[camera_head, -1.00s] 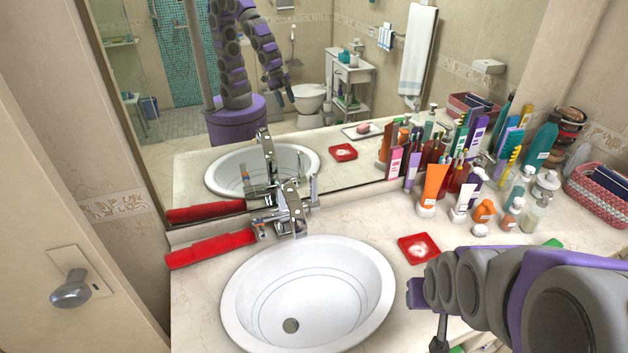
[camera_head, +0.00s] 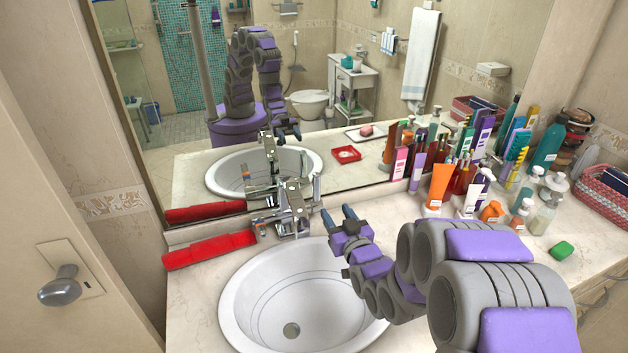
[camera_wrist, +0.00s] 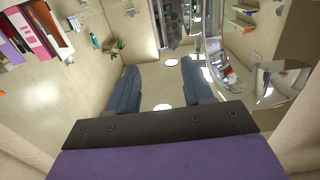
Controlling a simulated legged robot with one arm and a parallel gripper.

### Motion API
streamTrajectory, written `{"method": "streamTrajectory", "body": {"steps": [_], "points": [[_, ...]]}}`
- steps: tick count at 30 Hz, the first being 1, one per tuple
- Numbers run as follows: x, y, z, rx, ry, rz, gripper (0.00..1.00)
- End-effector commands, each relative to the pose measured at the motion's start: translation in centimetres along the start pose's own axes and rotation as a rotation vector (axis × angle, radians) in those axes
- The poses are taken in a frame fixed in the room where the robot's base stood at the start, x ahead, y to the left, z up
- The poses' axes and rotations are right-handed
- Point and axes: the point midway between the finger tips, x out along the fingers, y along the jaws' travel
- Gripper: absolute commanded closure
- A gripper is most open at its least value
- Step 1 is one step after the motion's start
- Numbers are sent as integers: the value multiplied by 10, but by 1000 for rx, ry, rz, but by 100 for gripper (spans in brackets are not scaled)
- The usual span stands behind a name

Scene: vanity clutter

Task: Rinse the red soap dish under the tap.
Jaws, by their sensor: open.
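The red soap dish itself is not directly visible in the head view; my arm covers the counter right of the sink. Its reflection, a small red square dish with something pale in it, shows in the mirror (camera_head: 346,155). The chrome tap (camera_head: 293,212) stands at the back of the white oval sink (camera_head: 262,290). My gripper (camera_head: 338,213) is open and empty, over the back right rim of the sink, just right of the tap. The wrist view shows its two spread fingers (camera_wrist: 158,68) with nothing between them.
A long red object (camera_head: 210,249) lies left of the tap. Several bottles and tubes, including an orange tube (camera_head: 439,186), crowd the back right. A green soap bar (camera_head: 561,249) and a woven basket (camera_head: 605,192) are farther right. The sink basin is empty.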

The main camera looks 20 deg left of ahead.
Motion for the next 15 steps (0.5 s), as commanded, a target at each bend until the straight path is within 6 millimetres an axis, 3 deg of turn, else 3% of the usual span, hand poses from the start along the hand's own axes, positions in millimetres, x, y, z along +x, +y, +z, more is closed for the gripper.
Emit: {"method": "streamTrajectory", "body": {"steps": [7,15], "points": [[18,-2,0,1,14,-5,49],[59,-2,0,2,15,-4,49]]}}
